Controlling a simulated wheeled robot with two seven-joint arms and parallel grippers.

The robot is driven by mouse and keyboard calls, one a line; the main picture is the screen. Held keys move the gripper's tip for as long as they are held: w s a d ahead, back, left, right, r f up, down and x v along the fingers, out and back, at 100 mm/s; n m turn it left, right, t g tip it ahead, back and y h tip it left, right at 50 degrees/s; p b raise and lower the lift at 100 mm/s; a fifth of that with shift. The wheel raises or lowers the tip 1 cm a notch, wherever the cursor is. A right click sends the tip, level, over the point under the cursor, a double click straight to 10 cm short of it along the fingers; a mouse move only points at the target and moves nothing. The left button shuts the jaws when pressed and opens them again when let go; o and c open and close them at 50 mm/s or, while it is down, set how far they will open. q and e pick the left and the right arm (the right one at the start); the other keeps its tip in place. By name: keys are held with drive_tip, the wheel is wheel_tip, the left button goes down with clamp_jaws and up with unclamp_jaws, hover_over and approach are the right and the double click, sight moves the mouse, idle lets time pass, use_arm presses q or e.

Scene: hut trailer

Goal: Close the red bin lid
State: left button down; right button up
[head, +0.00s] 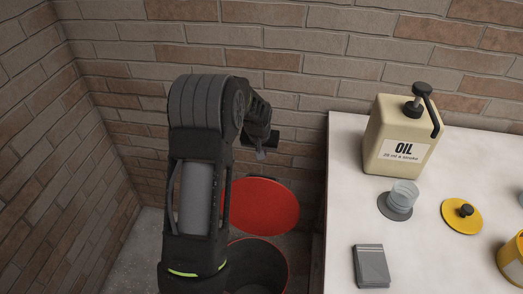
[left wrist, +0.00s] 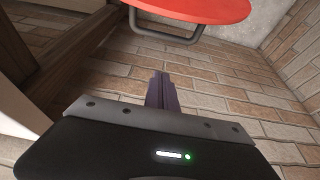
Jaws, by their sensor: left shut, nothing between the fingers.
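The red bin lid (head: 264,205) stands open behind the dark bin (head: 258,268), tilted up toward the brick wall. The bin has a red rim, and its left part is hidden by my left arm. My left gripper (head: 262,150) is above and behind the lid, near the wall, with its fingers shut and empty. In the left wrist view the closed fingers (left wrist: 161,90) point toward the brick wall. The red lid (left wrist: 195,10) is at the top of that view, apart from the fingers. My right gripper is not in view.
A white table (head: 341,215) stands right of the bin. On it are an oil can (head: 398,140), a clear cup (head: 402,196) on a grey disc, a yellow lid (head: 462,216), a grey flat item (head: 371,266) and a yellow container (head: 514,260). Brick walls close off the left and back.

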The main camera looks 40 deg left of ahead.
use_arm(q)
wheel_tip(320, 180, down, 6)
drive_tip(key=s+p, duration=0.1)
drive_tip(key=p, duration=0.1)
drive_tip(key=shift+s+d, duration=0.3)
drive_tip(key=shift+d, duration=0.1)
drive_tip(key=shift+s, duration=0.1)
